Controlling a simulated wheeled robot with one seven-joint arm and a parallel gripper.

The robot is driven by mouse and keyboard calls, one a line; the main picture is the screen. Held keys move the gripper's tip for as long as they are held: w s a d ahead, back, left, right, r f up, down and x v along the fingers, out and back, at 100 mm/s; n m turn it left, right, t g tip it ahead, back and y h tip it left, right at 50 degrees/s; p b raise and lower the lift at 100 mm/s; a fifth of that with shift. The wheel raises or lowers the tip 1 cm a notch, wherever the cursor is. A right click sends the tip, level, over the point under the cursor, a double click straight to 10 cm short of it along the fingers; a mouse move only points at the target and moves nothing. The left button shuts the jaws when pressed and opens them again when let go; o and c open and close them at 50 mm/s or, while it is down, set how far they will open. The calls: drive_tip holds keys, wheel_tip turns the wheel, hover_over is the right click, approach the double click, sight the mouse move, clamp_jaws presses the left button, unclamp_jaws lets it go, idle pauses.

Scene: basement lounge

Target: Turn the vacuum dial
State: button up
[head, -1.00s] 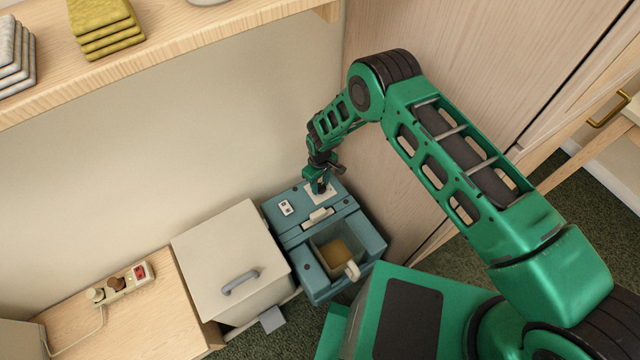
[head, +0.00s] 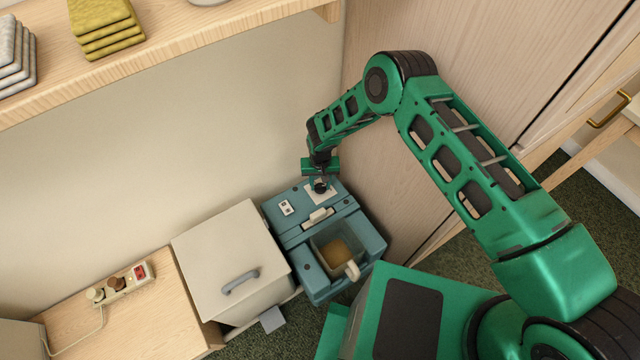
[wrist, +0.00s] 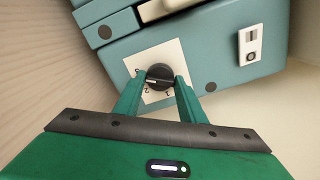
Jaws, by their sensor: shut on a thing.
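The vacuum (head: 285,233) is a blue-teal box machine on the floor, against the wooden panel. Its dial (wrist: 159,77) is a round black knob with a pale pointer line, on a white square plate (wrist: 150,57) with number marks. In the wrist view my gripper (wrist: 160,80) has its two green fingers on either side of the dial, shut on it. In the head view my gripper (head: 320,184) reaches down onto the plate from above, and it mostly hides the dial.
A white switch panel (head: 286,208) is on the vacuum beside the dial plate. A clear bin with brown contents (head: 334,251) is at its front. A white lidded box (head: 230,255) stands close on the left. A wooden shelf (head: 200,41) hangs above; wooden panels are on the right.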

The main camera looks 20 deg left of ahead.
sight(321, 185)
drive_tip(key=shift+w+r+m, duration=0.1)
drive_tip(key=shift+w+m, duration=0.2)
drive_tip(key=o, duration=1)
drive_tip(key=shift+o, duration=0.2)
drive_tip(key=shift+s, duration=0.15)
wheel_tip(321, 185, up, 11)
drive_tip(key=shift+f, duration=0.2)
